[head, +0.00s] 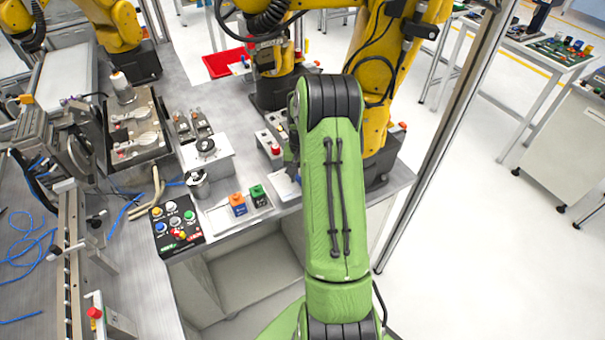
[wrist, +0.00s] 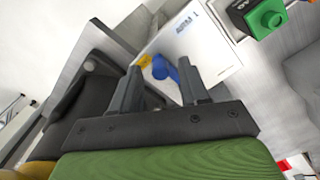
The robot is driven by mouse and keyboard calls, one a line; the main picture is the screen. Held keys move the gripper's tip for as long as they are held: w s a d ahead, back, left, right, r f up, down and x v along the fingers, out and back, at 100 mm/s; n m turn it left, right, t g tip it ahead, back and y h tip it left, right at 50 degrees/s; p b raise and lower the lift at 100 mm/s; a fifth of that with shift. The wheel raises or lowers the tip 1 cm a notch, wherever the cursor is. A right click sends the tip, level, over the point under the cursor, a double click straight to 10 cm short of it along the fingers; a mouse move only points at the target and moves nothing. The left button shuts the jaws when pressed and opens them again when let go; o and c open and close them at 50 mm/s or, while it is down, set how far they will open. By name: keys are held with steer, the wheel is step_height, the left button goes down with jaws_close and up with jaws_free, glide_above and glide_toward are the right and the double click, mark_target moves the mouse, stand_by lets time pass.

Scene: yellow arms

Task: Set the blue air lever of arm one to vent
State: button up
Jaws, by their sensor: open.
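In the head view, my green arm hides the lever and most of the gripper; part of a white plate (head: 285,186) shows left of the arm, at the table's edge.
A green-capped block (wrist: 266,18) lies right of the plate in the wrist view; in the head view it stands beside an orange-capped block (head: 237,205). A black button box (head: 175,226) is further left. Yellow robot arms (head: 378,75) stand close behind my arm.

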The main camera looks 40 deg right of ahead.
step_height(320, 180, up, 16)
steer(key=p, duration=0.1)
steer(key=shift+f, duration=0.15)
stand_by(0.4)
steer(key=s+a+r+n+t+h, duration=0.1)
steer(key=s+a+r+n, duration=0.3)
steer(key=a, duration=0.5)
steer(key=s+a+r+n+t, duration=0.1)
steer(key=s+a+r+t, duration=0.1)
steer(key=a+r, duration=0.6)
steer(key=s+a+f+n+t, duration=0.1)
steer(key=s+a+n, duration=0.1)
steer(key=s+a, duration=0.3)
steer(key=s+a+f+n+t+y, duration=0.1)
steer(key=s+a+f+n, duration=0.1)
steer(key=s+a, duration=0.3)
steer(key=s+n, duration=0.1)
steer(key=s, duration=0.1)
steer(key=shift+s+a+t, duration=0.3)
steer(key=shift+c, duration=0.4)
